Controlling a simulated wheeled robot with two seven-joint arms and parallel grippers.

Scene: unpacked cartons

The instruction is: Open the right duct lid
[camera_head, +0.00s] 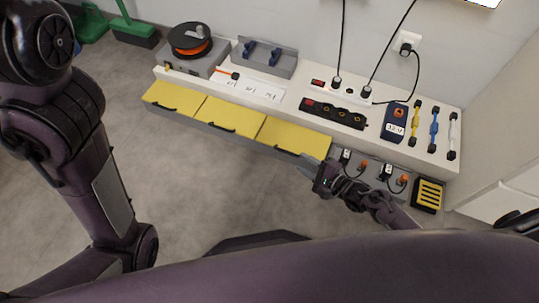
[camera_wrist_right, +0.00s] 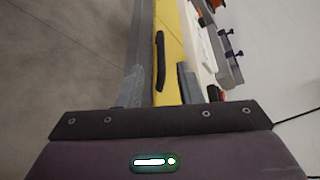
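Three yellow duct lids with black handles line the front of the white bench in the head view. The right lid (camera_head: 294,134) lies flat and closed, its handle (camera_head: 287,153) at the front edge. My right gripper (camera_head: 310,167) is just beside this lid's front right corner. In the right wrist view, my right gripper (camera_wrist_right: 160,88) is open, its two grey fingers apart with nothing held. Yellow lid surface (camera_wrist_right: 171,25) and a black handle (camera_wrist_right: 160,60) show beyond the fingertips; contact is not visible. My left arm stands at the left; its gripper is out of view.
On the bench (camera_head: 385,145) are a black power strip (camera_head: 333,113), a blue box (camera_head: 395,122), colored cable bars and an orange cable reel (camera_head: 190,40). A yellow slotted box (camera_head: 428,194) is right. Floor in front is clear.

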